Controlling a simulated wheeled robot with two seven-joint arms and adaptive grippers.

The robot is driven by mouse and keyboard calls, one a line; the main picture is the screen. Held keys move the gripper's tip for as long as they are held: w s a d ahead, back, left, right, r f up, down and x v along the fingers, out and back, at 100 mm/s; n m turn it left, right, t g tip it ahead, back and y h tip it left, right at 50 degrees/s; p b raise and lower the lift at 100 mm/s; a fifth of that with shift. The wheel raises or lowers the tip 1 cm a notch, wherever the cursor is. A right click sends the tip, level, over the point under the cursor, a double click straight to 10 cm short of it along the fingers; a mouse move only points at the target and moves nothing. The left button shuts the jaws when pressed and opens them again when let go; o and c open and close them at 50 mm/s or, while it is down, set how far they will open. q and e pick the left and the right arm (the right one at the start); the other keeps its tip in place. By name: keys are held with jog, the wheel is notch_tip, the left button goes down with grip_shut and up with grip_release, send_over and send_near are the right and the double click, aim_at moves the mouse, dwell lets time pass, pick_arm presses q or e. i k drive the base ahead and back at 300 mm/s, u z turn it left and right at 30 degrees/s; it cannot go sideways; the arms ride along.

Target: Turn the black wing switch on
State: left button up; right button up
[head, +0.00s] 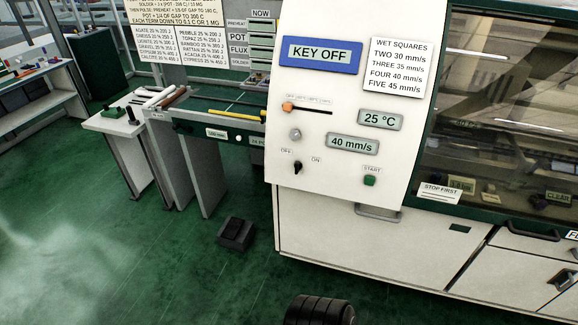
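The black wing switch (298,167) is on the white front panel (345,190) of the machine, low and left of its middle. It is small in the view. Its wing stands roughly upright, with its upper end leaning slightly left toward the OFF label; the ON label is to its upper right. The blue-framed display (320,54) above reads KEY OFF. Neither of my grippers shows in the head view, and nothing covers the switch.
An orange slider knob (288,107), a grey round knob (295,134) and a green START button (370,180) share the panel. A grey handle (377,212) sticks out below. A black pedal-like box (235,233) is on the green floor. The floor at left is open.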

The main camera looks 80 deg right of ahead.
aim_at(297, 166)
jog(key=z, duration=0.55)
jog(key=i, duration=0.7)
jog(key=z, duration=0.85)
